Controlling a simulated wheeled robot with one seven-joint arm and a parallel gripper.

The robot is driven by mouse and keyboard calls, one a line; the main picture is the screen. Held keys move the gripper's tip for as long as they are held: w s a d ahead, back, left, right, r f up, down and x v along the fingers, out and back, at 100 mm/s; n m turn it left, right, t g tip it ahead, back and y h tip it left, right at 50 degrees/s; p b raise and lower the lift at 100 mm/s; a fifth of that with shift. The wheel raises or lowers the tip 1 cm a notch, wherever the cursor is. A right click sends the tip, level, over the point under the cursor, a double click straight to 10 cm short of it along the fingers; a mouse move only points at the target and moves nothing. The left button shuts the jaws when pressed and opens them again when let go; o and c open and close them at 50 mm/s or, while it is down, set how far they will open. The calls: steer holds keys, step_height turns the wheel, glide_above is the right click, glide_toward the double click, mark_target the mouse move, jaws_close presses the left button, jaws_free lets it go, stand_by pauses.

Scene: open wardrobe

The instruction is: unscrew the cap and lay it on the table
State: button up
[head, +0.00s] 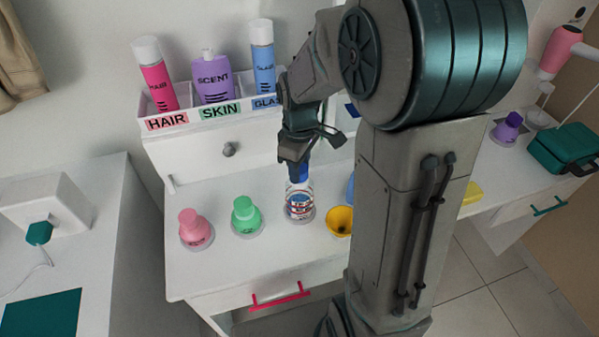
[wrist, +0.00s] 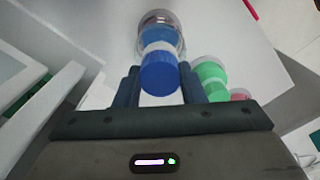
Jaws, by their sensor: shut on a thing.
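The blue cap (wrist: 160,74) is between the two fingers of my gripper (wrist: 158,88), in line with the bottle's top. In the head view my gripper (head: 297,165) points down directly above the bottle, shut on the cap, which shows as a small blue patch (head: 304,172). Whether the threads still join cap and bottle cannot be told.
A pink bottle (head: 195,229) and a green bottle (head: 246,214) stand left of the bottle. A yellow funnel-like cup (head: 340,221) is close on the right. A rack (head: 210,115) of bottles is behind. The table front is clear.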

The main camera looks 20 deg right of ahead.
steer(key=n, duration=0.4)
steer(key=shift+n+p, duration=0.3)
steer(key=shift+p, duration=0.05)
steer(key=n, duration=0.3)
steer(key=shift+p, duration=0.3)
steer(key=o, duration=1.1)
steer(key=shift+c, duration=0.3)
